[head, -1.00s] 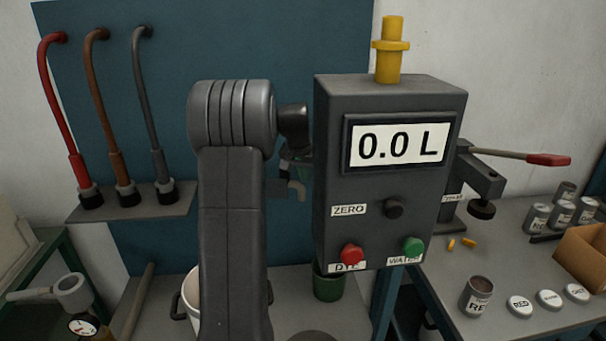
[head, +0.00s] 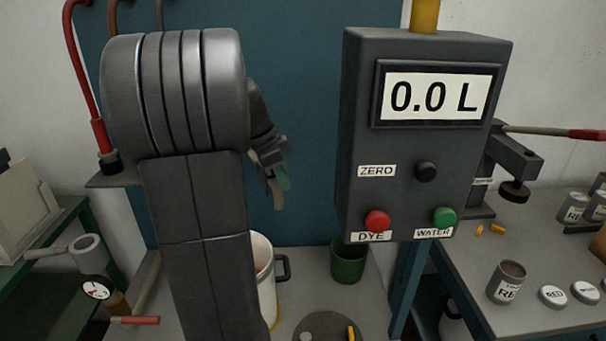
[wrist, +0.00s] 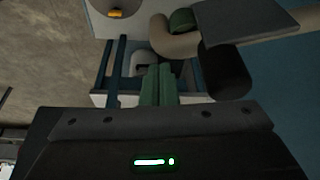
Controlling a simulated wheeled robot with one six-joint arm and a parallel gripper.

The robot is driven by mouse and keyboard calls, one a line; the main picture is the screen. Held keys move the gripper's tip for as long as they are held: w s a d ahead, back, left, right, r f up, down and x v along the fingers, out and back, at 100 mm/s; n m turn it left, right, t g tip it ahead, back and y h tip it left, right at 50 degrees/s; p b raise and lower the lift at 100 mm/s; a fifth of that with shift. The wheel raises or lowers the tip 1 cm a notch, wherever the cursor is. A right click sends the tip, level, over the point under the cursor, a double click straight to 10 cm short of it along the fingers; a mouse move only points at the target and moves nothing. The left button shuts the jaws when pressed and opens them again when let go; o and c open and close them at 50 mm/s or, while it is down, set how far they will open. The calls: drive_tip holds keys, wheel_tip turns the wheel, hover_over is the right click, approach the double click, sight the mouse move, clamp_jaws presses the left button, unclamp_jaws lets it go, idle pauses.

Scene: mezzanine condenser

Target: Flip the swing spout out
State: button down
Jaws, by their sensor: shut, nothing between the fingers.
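The swing spout appears to be the beige curved pipe (wrist: 172,42) in the wrist view, bent just beyond my fingertips. A small beige piece of it (head: 275,194) shows in the head view, mostly hidden behind my arm. My gripper (wrist: 158,68) has green fingers shut together with nothing between them. In the head view my gripper (head: 283,180) is beside the spout. The fingertips look close to the bend; I cannot tell whether they touch it. A dark cylinder (wrist: 225,72) and a dark flat plate (wrist: 250,20) are to the right of the bend in the wrist view.
A grey control box (head: 420,150) reading 0.0 L is right of my gripper. Below are a white bucket (head: 263,292) and a green cup (head: 347,262). A bench (head: 530,290) with cans is at right. Blue panel (head: 310,110) lies behind.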

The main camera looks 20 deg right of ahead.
drive_tip(key=w+a+m+g+p, duration=0.1)
drive_tip(key=a+m, duration=0.4)
drive_tip(key=a, duration=0.8)
drive_tip(key=shift+w+g+y+p, duration=0.15)
drive_tip(key=shift+g+y+p, duration=0.2)
drive_tip(key=shift+p, duration=0.25)
drive_tip(key=shift+r, duration=0.1)
